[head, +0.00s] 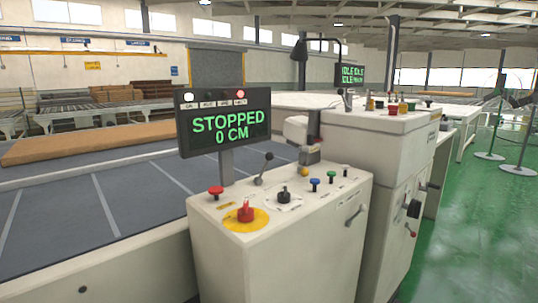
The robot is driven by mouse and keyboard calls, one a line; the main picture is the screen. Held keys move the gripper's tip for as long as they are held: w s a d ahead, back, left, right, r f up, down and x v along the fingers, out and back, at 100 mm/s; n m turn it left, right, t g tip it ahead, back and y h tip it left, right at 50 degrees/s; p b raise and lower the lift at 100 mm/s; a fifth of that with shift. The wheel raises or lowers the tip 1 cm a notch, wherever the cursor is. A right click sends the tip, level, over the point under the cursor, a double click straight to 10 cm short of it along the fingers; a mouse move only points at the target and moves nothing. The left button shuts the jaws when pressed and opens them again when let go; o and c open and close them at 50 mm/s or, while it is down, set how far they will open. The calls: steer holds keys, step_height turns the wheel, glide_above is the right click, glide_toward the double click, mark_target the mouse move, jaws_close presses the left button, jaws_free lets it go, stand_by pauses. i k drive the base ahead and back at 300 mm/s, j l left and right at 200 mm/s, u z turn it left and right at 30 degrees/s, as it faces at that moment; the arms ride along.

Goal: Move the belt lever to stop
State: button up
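The control console (290,240) stands in the middle of the view, with a sloped cream top. A thin lever with a dark ball knob (267,157) rises from the back of this top and leans a little to the right. It looks like the belt lever, but its label is too small to read. A dark display (226,123) on a post behind the console reads "STOPPED 0 CM" in green, with a red lamp lit above. The grey belt (75,205) lies to the left. My gripper is not in view.
On the console top are a red emergency button on a yellow disc (246,213), a red knob (216,191), a black knob (284,196), a blue button (315,184) and a green button (331,176). A second console (372,125) stands behind.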

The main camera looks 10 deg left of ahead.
mark_target(269, 156)
steer(key=i+j, duration=0.85)
steer(key=l+z, duration=0.05)
